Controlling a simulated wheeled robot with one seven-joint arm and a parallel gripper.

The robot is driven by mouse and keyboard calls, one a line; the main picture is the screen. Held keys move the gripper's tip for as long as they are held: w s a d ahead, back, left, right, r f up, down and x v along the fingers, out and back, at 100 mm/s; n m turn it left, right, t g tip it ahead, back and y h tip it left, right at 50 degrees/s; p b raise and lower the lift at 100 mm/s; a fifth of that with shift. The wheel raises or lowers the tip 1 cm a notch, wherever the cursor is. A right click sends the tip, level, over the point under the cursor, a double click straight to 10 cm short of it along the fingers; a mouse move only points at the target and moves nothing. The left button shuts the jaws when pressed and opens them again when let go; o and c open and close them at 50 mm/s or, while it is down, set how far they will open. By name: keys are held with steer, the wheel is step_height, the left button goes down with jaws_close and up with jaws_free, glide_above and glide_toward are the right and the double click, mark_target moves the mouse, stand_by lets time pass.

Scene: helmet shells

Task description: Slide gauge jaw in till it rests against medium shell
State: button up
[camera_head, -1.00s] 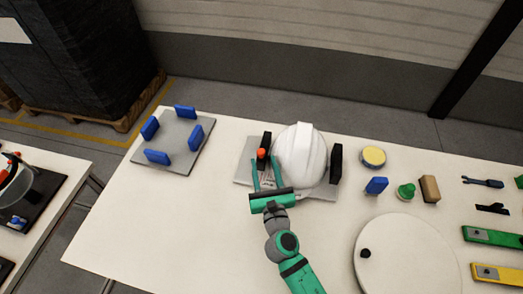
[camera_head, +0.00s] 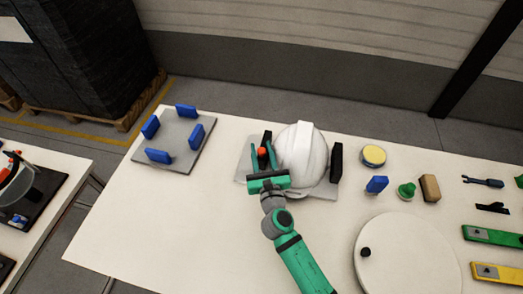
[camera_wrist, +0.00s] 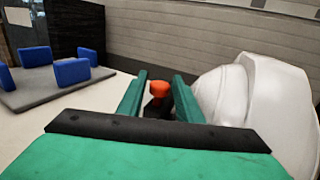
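The medium shell (camera_head: 303,150), a white helmet, sits dome up on the grey gauge plate (camera_head: 243,172). The black gauge jaw (camera_head: 267,138) with an orange knob (camera_head: 262,152) stands left of the shell. I cannot tell whether jaw and shell touch. A second black upright (camera_head: 335,160) stands at the shell's right. My gripper (camera_head: 261,147) is open, its green fingers on either side of the knob. In the wrist view the knob (camera_wrist: 160,88) shows between the fingers (camera_wrist: 160,75), with visible gaps. The shell (camera_wrist: 262,95) is close to the right finger. The jaw's lower part is mostly hidden.
A grey plate with blue blocks (camera_head: 178,137) lies at left. A yellow-topped tin (camera_head: 373,155), a blue block (camera_head: 377,185), a green knob piece (camera_head: 406,190) and a white round disc (camera_head: 405,260) are at right. The table's front left is clear.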

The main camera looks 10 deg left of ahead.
jaws_close()
steer(key=shift+d, duration=0.1)
steer(key=shift+d, duration=0.1)
steer(key=shift+o, duration=1.8)
jaws_free()
steer(key=v, duration=1)
steer(key=shift+s, duration=0.4)
steer(key=shift+d, duration=0.1)
